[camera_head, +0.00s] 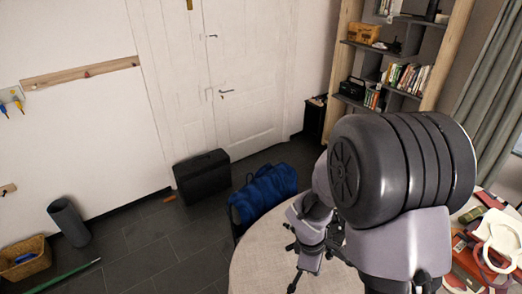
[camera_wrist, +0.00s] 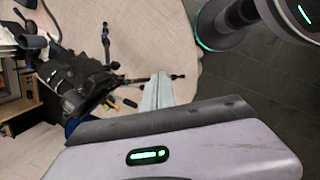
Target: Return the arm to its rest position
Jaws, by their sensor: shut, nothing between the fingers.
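My gripper (camera_wrist: 158,92) shows in the wrist view, with its narrow grey fingers together and nothing between them. It is over the round pale table (camera_wrist: 205,65). My arm is folded in front of the head camera, its large dark joint covering much of the right side. In the head view the table (camera_head: 252,262) lies below the arm, and the arm hides much of it. A black tripod-like object (camera_wrist: 88,88) with thin legs is left of the fingers in the wrist view. Whether anything touches it cannot be told.
Red and white items (camera_head: 490,250) crowd the table's right side. A blue bag (camera_head: 265,190) is beyond the table, with a black case (camera_head: 202,177) by the door. A bookshelf (camera_head: 440,60) stands at the back right. Open dark floor (camera_head: 150,245) lies to the left.

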